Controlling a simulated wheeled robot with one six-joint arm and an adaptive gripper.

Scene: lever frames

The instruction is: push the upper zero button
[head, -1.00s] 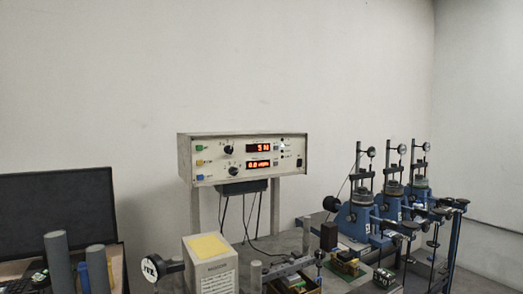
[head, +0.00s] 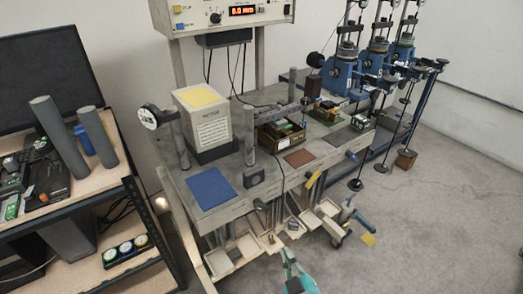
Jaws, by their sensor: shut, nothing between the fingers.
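The white instrument panel (head: 222,22) stands high on grey posts at the top of the head view. Its upper part is cut off by the frame. The lower red display (head: 243,11), a dark knob (head: 215,18), a yellow button (head: 178,10) and a blue button (head: 180,27) still show. The panel's upper row is out of view, and I cannot make out a zero label. What seems to be my gripper (head: 289,257), teal and small, reaches in from the bottom edge. It is shut and empty, low in front of the bench and well apart from the panel.
The grey bench (head: 230,202) carries a white box (head: 205,115), a blue mat (head: 211,188), posts and a dial gauge (head: 148,117). Open trays (head: 243,248) sit below its front. A shelf (head: 105,205) stands left.

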